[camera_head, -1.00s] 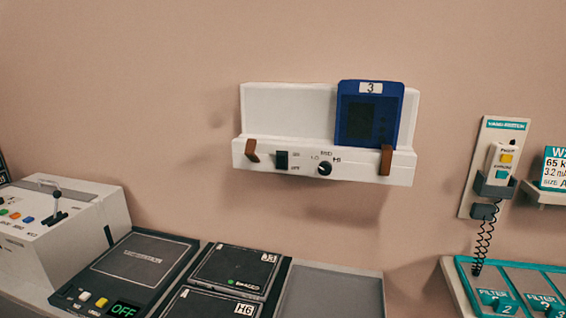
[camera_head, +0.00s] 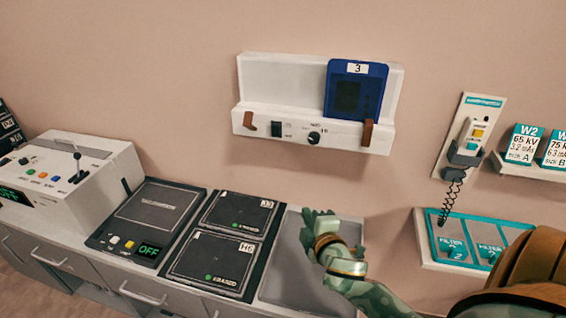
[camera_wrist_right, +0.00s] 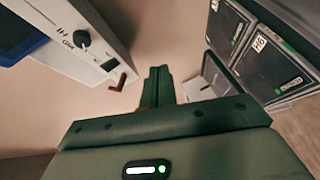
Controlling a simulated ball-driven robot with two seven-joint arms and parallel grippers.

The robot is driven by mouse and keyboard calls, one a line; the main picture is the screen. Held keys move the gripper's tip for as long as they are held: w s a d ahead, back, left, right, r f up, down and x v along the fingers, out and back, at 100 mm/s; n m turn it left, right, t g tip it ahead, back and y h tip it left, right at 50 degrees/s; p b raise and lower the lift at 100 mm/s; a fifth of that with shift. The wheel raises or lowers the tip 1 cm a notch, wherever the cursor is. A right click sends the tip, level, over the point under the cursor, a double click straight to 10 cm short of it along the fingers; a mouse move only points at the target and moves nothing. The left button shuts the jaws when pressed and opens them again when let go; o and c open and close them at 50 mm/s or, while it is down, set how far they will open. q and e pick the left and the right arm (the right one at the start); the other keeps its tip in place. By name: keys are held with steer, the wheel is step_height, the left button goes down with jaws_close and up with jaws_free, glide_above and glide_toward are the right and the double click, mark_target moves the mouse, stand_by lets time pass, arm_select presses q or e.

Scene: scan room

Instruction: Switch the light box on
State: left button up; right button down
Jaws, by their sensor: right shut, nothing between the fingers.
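The white light box (camera_head: 285,80) is fixed on the wall and also shows at the upper left of the right wrist view (camera_wrist_right: 90,15). Its front strip carries a black rocker switch (camera_head: 277,129) and a round black knob (camera_head: 314,138). A blue film cassette (camera_head: 354,90) marked 3 leans in its right part, behind a brown clip (camera_head: 367,132). The box's panel looks unlit. My right gripper (camera_head: 307,224) is shut and empty, below the light box and above the grey tray. Its shut fingers show in the wrist view (camera_wrist_right: 157,78). My left gripper is not in view.
Below stand a control console (camera_head: 75,175), a dark reader reading OFF (camera_head: 150,215), two cassettes including H6 (camera_head: 215,262), and a grey tray (camera_head: 290,270). At right are a corded handset (camera_head: 470,135) and a filter tray (camera_head: 428,245). The wall between box and counter is clear.

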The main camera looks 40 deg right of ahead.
steer(key=w+r+n+t+y, duration=0.1)
steer(key=w+r+n+t, duration=0.1)
steer(key=r, duration=0.3)
steer(key=w+d+r+n+t+y, duration=0.1)
steer(key=w+r+n+t+y, duration=0.1)
steer(key=w+r+n+t, duration=0.1)
step_height(320, 180, up, 3)
steer(key=shift+w+f+n, duration=0.2)
steer(key=shift+w+n, duration=0.4)
steer(key=shift+n, duration=0.3)
steer(key=shift+p, duration=0.3)
glide_toward(274, 126)
steer(key=w+a, duration=0.2)
steer(key=w, duration=0.1)
steer(key=shift+w+d+r, duration=0.2)
steer(key=shift+w+d, duration=0.45)
steer(key=shift+w, duration=0.05)
steer(key=shift+w+d+r, duration=0.2)
steer(key=shift+w+d, duration=0.45)
steer(key=shift+w, duration=0.05)
steer(key=shift+r+p, duration=0.1)
steer(key=shift+p, duration=0.2)
